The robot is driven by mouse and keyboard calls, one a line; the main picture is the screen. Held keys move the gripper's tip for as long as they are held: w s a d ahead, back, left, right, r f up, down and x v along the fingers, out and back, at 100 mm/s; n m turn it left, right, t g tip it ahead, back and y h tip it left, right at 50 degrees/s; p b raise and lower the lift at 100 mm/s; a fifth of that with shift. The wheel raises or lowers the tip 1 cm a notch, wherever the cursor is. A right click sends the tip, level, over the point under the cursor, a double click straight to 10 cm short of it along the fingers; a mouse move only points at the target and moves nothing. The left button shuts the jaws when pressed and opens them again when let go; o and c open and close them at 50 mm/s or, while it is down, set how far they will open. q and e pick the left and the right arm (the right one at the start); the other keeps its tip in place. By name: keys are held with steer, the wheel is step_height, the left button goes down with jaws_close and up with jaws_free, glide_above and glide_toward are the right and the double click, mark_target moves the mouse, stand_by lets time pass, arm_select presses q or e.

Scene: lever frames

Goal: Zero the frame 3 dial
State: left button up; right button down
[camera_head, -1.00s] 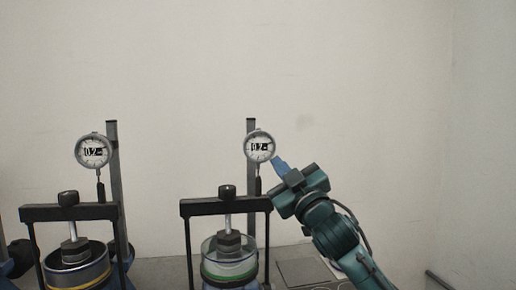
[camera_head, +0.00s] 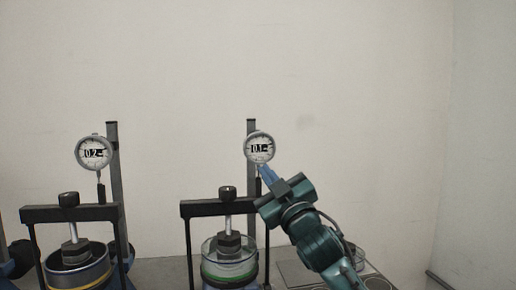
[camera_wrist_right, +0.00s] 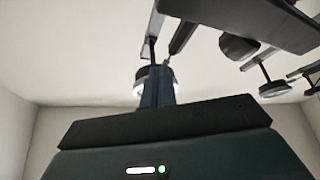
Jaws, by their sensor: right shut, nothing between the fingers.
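Two dial gauges show in the head view, with no frame number that I can read. The right dial (camera_head: 259,148) sits on a post above a frame with a green-ringed cup; its display seems to read about 0.1. My right gripper (camera_head: 263,168) is shut and empty, its blue fingertips at the dial's lower edge, touching it or very near. In the right wrist view the fingers (camera_wrist_right: 157,90) overlap a pale round part, likely this dial (camera_wrist_right: 140,84). The left dial (camera_head: 94,152) seems to read about 0.2. My left gripper is not in view.
The right frame's black crossbar (camera_head: 205,207) lies just below and left of my gripper, with a knobbed screw (camera_head: 227,192) through it. Another frame (camera_head: 45,213) stands at left. The wall behind is bare, with free room at right.

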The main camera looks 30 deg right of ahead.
steer(key=shift+a+r, duration=0.1)
steer(key=shift+a, duration=0.15)
stand_by(0.5)
steer(key=s+a+f, duration=0.1)
steer(key=s, duration=0.4)
steer(key=shift+s+a, duration=0.2)
steer(key=shift+s, duration=0.2)
